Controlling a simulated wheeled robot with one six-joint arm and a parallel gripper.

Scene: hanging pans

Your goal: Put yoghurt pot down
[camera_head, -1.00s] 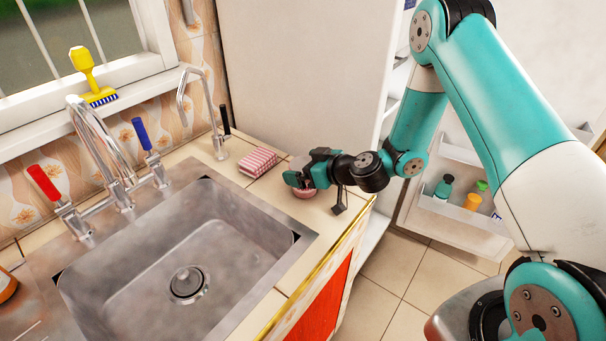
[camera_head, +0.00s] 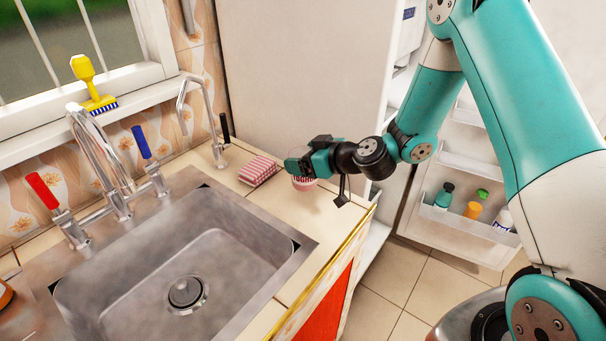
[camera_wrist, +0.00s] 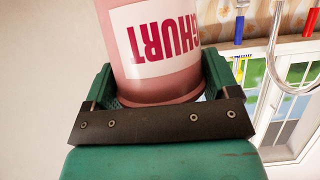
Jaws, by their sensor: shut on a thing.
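My gripper (camera_head: 298,164) is over the tiled counter (camera_head: 325,212) to the right of the sink, in the head view. It is shut on the yoghurt pot (camera_head: 304,184), whose pink and white lower part shows below the fingers. I cannot tell whether the pot touches the counter. In the wrist view, the pot (camera_wrist: 160,50) sits between both green fingers, with a white label and dark pink lettering upside down in the picture. Its far end is cut off by the frame's top edge.
A red-and-white striped sponge or cloth (camera_head: 258,170) lies just left of the gripper. A chrome tap (camera_head: 190,115) stands behind it, and the steel sink (camera_head: 215,255) is to the left. The counter's front edge (camera_head: 330,270) is close. An open fridge door (camera_head: 455,215) is at right.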

